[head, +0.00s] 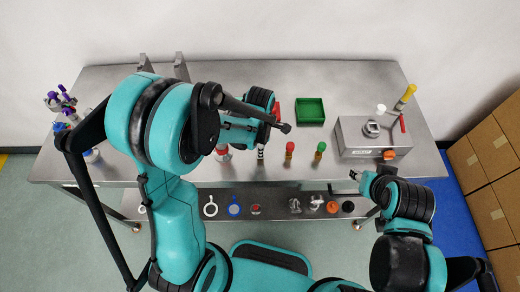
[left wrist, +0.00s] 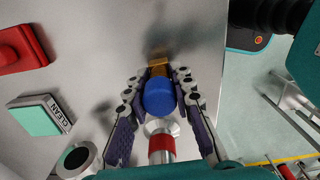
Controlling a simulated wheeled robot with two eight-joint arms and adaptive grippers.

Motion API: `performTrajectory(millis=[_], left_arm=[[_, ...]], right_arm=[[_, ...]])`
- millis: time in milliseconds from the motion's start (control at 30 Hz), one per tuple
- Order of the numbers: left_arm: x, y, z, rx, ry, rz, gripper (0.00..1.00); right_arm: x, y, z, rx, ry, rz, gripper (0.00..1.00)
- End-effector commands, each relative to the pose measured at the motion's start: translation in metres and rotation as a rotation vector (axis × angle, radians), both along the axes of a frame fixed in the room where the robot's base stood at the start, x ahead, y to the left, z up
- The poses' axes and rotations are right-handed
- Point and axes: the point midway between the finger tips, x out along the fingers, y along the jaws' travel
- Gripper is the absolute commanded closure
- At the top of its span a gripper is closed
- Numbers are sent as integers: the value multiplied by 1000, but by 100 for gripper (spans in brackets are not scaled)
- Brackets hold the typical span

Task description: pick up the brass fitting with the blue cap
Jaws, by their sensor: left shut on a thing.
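The brass fitting (left wrist: 159,68) with the blue cap (left wrist: 160,97) is between the two fingers of my left gripper (left wrist: 158,80) in the left wrist view. The fingers are closed on it from both sides, and the blue cap faces the camera. I cannot tell whether its base touches the steel table. In the head view my left arm hides the fitting and most of the left gripper. My right gripper (head: 356,175) is small in the head view, near the table's front right edge. I see nothing in it and cannot tell its opening.
A red-banded silver part (left wrist: 161,146) is close to the held fitting. Brass fittings with a red cap (head: 290,147) and a green cap (head: 321,147) stand to the right. A green tray (head: 310,111) is behind them. A grey box station (head: 355,136) stands at the table's right.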

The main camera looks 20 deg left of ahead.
Motion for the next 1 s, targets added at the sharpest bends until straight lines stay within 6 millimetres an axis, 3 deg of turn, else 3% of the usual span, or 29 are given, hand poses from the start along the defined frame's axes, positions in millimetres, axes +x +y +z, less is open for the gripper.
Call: performTrajectory(millis=[167,500,700,1000], left_arm=[[0,-5,34,0,0,-3,100],[6,-82,77,0,0,-4,100],[8,-107,91,0,0,-2,100],[9,-117,97,0,0,0,100]], right_arm=[[0,0,12,0,0,0,60],[0,0,24,0,0,0,60],[0,0,27,0,0,0,60],[0,0,28,0,0,0,60]])
